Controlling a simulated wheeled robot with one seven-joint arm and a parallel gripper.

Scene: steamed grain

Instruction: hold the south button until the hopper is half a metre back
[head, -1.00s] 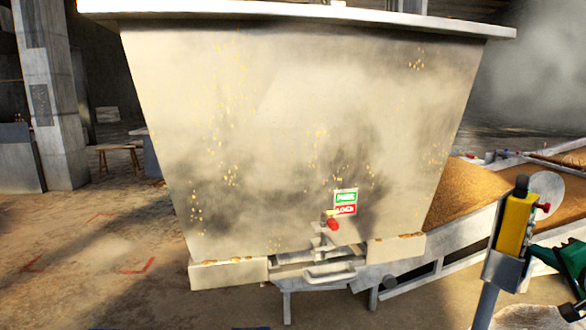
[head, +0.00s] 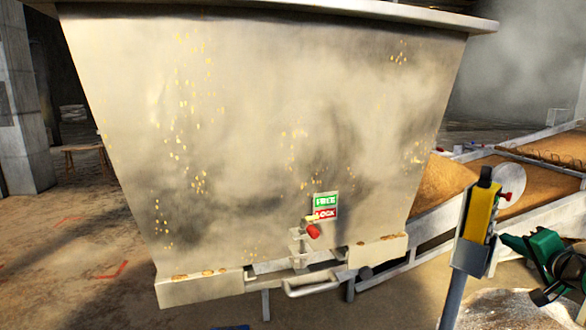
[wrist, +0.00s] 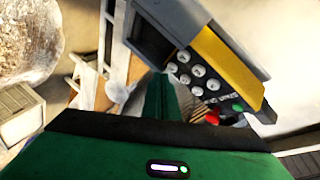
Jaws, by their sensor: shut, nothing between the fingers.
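The hopper (head: 270,130) is a large pale, stained metal bin with grain stuck on it, filling the middle of the head view. A green and red FREE/LOCK plate (head: 325,205) and a red knob (head: 313,231) sit low on its front. A yellow button box (head: 480,216) stands on a post at the right; its round grey buttons (wrist: 197,71) show in the wrist view. My green gripper (head: 508,241) is shut and empty beside the box. In the wrist view its fingers (wrist: 160,77) end close to the buttons; I cannot tell whether they touch one. The button legends are unreadable.
A grain-filled conveyor trough (head: 545,178) runs behind the button box. A concrete pillar (head: 25,130) and a wooden bench (head: 85,152) stand at the left. The floor left of the hopper is clear, with red marks. Steam hangs at the upper right.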

